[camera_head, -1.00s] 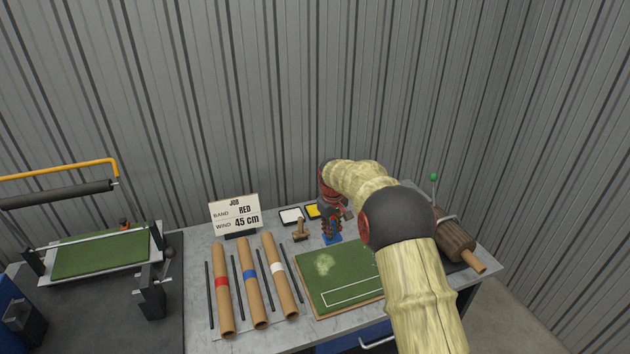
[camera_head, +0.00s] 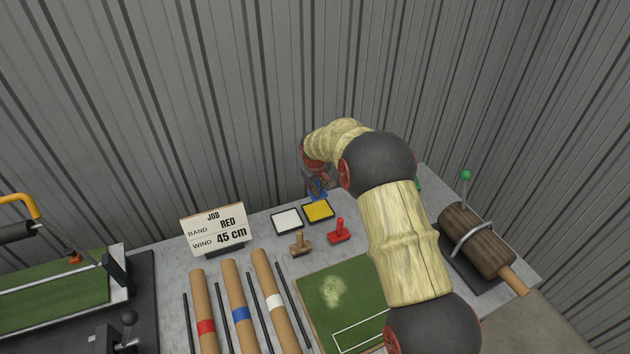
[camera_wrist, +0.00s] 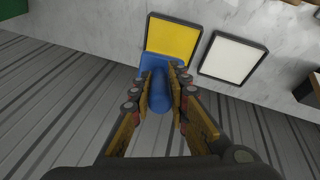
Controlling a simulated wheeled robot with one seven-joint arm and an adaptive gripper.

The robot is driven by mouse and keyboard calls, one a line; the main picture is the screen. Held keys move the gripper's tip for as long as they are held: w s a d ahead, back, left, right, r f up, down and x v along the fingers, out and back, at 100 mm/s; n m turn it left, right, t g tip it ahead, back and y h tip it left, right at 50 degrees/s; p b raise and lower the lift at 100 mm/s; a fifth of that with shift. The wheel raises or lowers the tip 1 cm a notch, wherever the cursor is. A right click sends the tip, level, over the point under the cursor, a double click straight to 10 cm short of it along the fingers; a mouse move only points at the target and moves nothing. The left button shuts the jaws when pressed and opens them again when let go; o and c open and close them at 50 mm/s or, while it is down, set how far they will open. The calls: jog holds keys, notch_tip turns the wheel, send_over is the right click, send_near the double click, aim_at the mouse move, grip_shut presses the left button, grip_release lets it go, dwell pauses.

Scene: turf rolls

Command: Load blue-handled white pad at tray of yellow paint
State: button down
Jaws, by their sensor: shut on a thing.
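My gripper (camera_head: 317,183) is shut on the blue-handled pad (camera_head: 318,194), at the back of the bench. In the wrist view, my gripper's fingers (camera_wrist: 160,76) close on either side of the blue handle (camera_wrist: 159,95). The pad's white face is hidden. The tray of yellow paint (camera_head: 319,211) lies just in front of the pad. In the wrist view, the blue pad overlaps the near edge of the yellow tray (camera_wrist: 173,39). I cannot tell whether they touch.
A white paint tray (camera_head: 287,221) lies left of the yellow one. A brown-handled stamp (camera_head: 300,244) and a red one (camera_head: 339,232) stand in front. A turf board (camera_head: 330,290), banded tubes (camera_head: 238,305), a job sign (camera_head: 214,230) and a clamped roll (camera_head: 478,240) surround them.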

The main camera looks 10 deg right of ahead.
aim_at(318, 200)
jog(key=shift+f+b, duration=1.4)
jog(key=shift+f, duration=1.55)
jog(key=shift+s+f+b, duration=0.15)
jog(key=shift+f+b, duration=0.2)
jog(key=shift+f, duration=0.2)
jog(key=shift+r+p, duration=1.75)
jog(key=shift+r, duration=1.8)
jog(key=shift+r, duration=0.1)
